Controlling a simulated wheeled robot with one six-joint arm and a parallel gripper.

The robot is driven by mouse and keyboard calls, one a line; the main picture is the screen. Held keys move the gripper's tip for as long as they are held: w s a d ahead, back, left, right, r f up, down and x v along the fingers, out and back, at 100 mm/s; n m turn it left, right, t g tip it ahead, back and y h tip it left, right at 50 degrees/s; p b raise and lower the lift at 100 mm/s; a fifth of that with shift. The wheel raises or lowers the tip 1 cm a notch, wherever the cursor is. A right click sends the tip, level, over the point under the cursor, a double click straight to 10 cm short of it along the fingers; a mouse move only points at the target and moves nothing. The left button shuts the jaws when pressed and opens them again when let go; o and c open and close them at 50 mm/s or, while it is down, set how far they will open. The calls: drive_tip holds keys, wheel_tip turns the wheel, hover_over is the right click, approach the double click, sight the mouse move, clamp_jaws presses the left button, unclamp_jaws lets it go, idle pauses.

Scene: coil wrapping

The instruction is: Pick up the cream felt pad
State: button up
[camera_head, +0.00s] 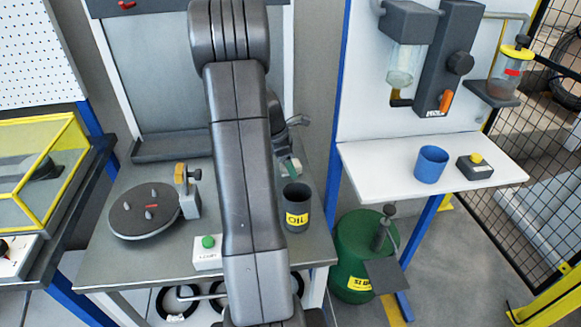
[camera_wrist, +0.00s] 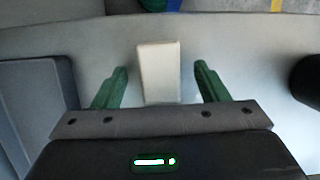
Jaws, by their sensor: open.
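The cream felt pad (camera_wrist: 159,72) lies on the grey bench top in the wrist view, a pale upright rectangle. My gripper (camera_wrist: 160,78) is open, with one green finger to the left of the pad and one to the right. A gap shows between each finger and the pad. In the head view my arm hides the pad, and part of my gripper (camera_head: 291,166) shows just right of the arm, above the grey bench (camera_head: 130,262).
A round turntable with pegs (camera_head: 145,212) and a green-button box (camera_head: 208,252) are to the left. A dark tray (camera_wrist: 38,112) lies left in the wrist view. A white shelf (camera_head: 385,172) holds a blue cup (camera_head: 431,164).

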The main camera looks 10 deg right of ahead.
drive_tip(key=c, duration=1.1)
drive_tip(key=shift+o, duration=0.2)
wheel_tip(320, 180, up, 10)
